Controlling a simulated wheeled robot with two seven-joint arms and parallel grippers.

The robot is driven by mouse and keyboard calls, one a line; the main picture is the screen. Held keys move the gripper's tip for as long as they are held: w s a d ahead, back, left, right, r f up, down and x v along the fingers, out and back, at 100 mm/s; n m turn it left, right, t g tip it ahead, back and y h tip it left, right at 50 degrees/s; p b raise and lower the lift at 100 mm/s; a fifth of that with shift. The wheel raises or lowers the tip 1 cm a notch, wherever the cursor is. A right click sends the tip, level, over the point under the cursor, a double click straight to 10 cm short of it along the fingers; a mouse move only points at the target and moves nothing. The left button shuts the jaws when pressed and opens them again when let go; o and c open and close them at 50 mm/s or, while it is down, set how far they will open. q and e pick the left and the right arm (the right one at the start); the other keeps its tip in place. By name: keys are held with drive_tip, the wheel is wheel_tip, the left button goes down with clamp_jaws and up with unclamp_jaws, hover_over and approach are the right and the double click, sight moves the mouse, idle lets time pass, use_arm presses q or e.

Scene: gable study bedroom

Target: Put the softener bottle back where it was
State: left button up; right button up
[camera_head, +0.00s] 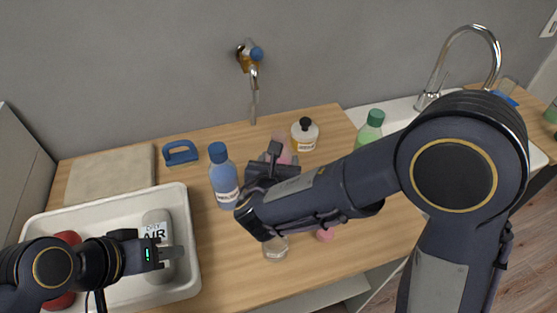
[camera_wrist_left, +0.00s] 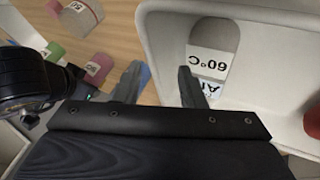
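No readable label marks one bottle as softener. A blue bottle (camera_head: 224,182) with a white label stands upright on the counter, right of the white tub. A pink bottle (camera_head: 284,146) stands behind my right gripper, partly hidden.
The white tub (camera_head: 193,270) also holds a red item (camera_head: 66,238). A blue-handled brush (camera_head: 180,153), a white jar with black cap (camera_head: 305,135), a clear jar (camera_head: 275,248) and a green-capped bottle (camera_head: 371,127) stand around. A tap (camera_head: 252,75) is on the wall. Bare counter (camera_head: 225,260) lies in front.

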drive_tip(key=o, duration=1.2)
drive_tip(key=shift+f, duration=0.1)
